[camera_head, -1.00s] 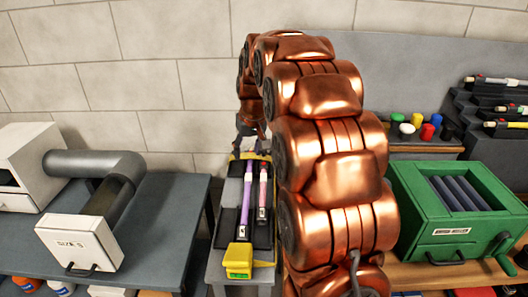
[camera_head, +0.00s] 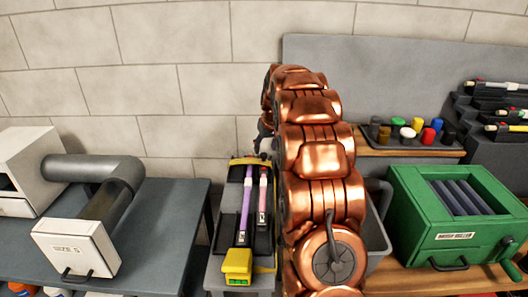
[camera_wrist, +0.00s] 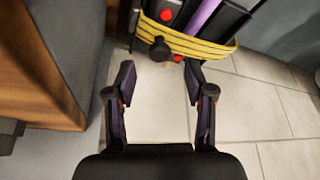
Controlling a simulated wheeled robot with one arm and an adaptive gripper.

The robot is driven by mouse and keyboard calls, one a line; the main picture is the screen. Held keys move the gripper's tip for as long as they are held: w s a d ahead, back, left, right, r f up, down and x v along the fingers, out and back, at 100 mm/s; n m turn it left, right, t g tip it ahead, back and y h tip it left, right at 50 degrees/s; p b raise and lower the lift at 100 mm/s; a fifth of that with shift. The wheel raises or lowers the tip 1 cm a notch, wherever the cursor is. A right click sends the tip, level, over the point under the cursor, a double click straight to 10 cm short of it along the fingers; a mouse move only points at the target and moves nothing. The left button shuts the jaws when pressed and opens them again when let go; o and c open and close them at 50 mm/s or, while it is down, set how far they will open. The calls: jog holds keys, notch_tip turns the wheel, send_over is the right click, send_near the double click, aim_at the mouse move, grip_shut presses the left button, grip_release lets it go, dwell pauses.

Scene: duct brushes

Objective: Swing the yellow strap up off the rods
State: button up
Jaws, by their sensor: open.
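The yellow strap (camera_wrist: 200,44) crosses the far end of the rod tray, passing over a purple rod (camera_wrist: 204,14) and dark parts in the wrist view. A black knob (camera_wrist: 160,49) sits by the strap. In the head view the strap (camera_head: 249,160) shows only as a thin strip at the tray's back. A purple rod (camera_head: 245,205) and a pink rod (camera_head: 263,192) lie in the dark tray (camera_head: 228,205). My gripper (camera_wrist: 160,86) is open and empty, its fingertips apart from the strap and just short of the knob.
A yellow block (camera_head: 237,262) sits at the tray's near end. A grey table with a duct (camera_head: 118,190) stands left. A grey bin (camera_head: 376,235) and a green crank box (camera_head: 450,220) stand right. In the wrist view a wooden side (camera_wrist: 45,70) is close at left.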

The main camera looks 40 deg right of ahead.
aim_at(263, 154)
jog(key=shift+x, duration=1.85)
jog(key=shift+c, duration=0.3)
grip_shut()
jog(key=shift+w, duration=0.1)
